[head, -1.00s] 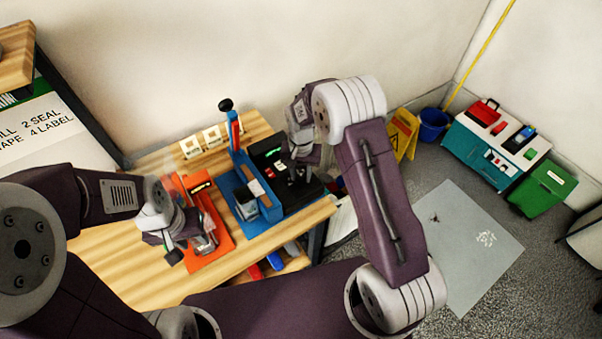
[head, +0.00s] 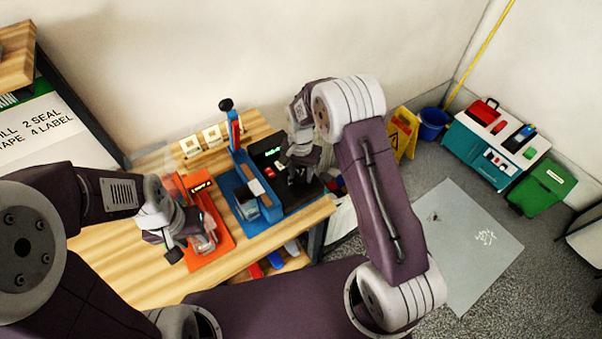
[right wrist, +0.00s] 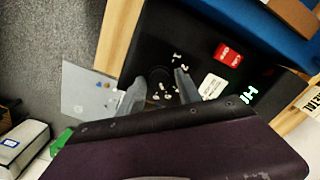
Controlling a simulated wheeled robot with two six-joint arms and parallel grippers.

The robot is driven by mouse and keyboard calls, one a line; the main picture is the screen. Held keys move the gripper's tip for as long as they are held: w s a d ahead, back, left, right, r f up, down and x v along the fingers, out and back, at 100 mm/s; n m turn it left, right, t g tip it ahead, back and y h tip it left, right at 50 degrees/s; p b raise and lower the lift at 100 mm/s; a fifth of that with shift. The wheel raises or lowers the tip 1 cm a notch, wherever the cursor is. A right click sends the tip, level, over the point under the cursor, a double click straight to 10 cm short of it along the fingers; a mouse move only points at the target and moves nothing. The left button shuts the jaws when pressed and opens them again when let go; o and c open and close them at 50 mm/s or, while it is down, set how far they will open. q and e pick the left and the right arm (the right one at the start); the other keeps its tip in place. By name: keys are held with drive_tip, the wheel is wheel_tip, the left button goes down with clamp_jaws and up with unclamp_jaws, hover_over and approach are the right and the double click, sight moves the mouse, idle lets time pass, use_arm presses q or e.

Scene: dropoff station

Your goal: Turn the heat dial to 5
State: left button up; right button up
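The heat dial (right wrist: 158,73) is a dark round knob on a black control box (right wrist: 185,25), with small white numerals around it in the right wrist view. My right gripper (right wrist: 159,80) is open, with one grey finger on each side of the dial. Contact with the dial cannot be told, and its pointer setting is not readable. In the head view my right gripper (head: 298,172) is over the black box (head: 263,149) and hides the dial. My left gripper (head: 176,238) is beside the orange device (head: 212,240); its fingers are unclear.
The box has a red switch (right wrist: 228,54) and a green lit display (right wrist: 249,95). A blue sealer with a lever (head: 234,145) stands left of it on the wooden table (head: 130,272). A blue bucket (head: 433,123) and yellow sign (head: 403,133) stand on the floor at right.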

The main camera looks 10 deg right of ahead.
sight(301, 176)
drive_tip(key=shift+o, duration=0.2)
wheel_tip(301, 176, up, 9)
drive_tip(key=b, duration=0.1)
idle(0.4)
